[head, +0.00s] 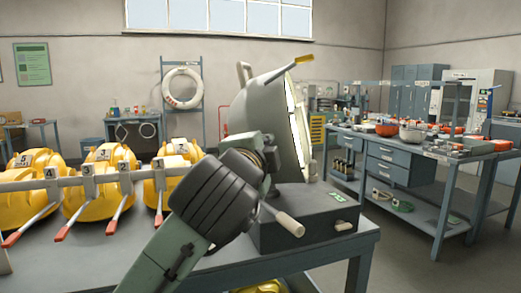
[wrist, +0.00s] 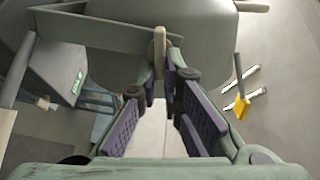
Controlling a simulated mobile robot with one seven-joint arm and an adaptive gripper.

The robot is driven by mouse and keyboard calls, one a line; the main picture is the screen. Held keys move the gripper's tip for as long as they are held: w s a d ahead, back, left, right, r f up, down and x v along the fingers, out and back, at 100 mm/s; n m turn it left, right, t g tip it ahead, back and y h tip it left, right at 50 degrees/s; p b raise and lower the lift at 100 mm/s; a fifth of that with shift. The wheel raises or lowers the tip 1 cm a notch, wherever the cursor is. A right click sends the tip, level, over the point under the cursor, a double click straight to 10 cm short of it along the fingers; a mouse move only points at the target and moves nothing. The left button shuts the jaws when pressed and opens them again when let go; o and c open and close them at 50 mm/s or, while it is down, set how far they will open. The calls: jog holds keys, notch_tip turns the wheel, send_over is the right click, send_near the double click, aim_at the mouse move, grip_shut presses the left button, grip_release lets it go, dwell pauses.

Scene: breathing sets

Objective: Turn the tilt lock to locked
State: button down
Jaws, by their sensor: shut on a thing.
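The searchlight (head: 262,105) is a grey-green drum with a bright round front, standing on a dark box base (head: 305,218). In the head view my arm reaches up to the drum's near side, and my wrist hides the fingertips and the tilt lock. In the wrist view my gripper (wrist: 161,78) has its purple-padded fingers closed at the tips on a pale beige lever (wrist: 159,47), seemingly the tilt lock, in front of the drum (wrist: 190,30). Its lower end is hidden between the fingertips. I cannot read any lock marking.
A yellow-tipped bar (head: 303,60) sticks out at the drum's top, and a pale handle (head: 290,224) juts from the base. Yellow breathing sets (head: 95,190) with red-tipped levers stand behind a rail at left. A blue workbench (head: 400,160) is at right.

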jog(key=shift+f+m+b, duration=0.25)
jog(key=shift+m+b, duration=0.05)
jog(key=shift+m, duration=0.9)
jog(key=c, duration=1.7)
grip_release()
jog(key=v, duration=1.2)
